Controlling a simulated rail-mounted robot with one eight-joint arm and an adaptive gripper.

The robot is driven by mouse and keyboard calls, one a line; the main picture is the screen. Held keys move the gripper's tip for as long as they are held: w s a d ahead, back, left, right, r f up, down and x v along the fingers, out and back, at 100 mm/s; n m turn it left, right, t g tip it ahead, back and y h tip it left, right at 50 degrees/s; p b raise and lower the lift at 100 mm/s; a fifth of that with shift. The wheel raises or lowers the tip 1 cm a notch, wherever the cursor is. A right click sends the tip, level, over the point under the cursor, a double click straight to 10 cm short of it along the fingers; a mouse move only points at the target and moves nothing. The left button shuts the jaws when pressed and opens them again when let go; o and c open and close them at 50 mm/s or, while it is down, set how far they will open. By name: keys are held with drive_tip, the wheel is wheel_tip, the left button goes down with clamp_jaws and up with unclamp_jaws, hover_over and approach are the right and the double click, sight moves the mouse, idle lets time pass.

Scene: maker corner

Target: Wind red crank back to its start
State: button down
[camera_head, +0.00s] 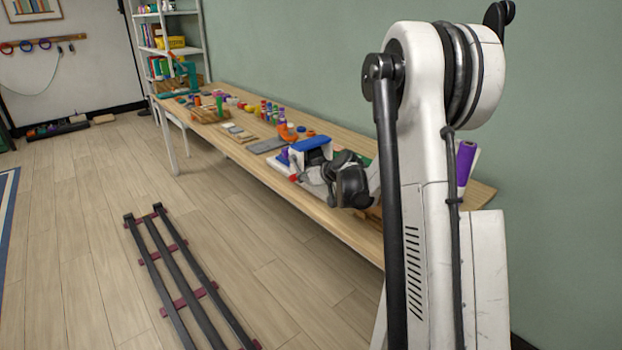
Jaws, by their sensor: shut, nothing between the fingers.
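My gripper (297,168) is at the near part of the long table, beside a device with a blue top (312,144). It is shut, with nothing seen between its fingers, though the fingertips are small and partly hidden. I cannot clearly make out the red crank. A small red spot (293,178) shows just by the gripper, but I cannot tell whether it is the crank or whether the gripper touches it. My wrist and forearm hide what lies behind them on the table.
The wooden table (340,223) runs along the green wall. A grey mat (268,145), an orange curved piece (287,133) and several coloured bottles (268,111) lie further back. A purple roll (465,163) stands at right, behind my arm.

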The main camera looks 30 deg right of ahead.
sight(296, 179)
drive_tip(key=shift+x, duration=1.05)
drive_tip(key=shift+w+a+f+b, duration=0.1)
drive_tip(key=shift+w+f+b, duration=0.25)
drive_tip(key=shift+b, duration=0.2)
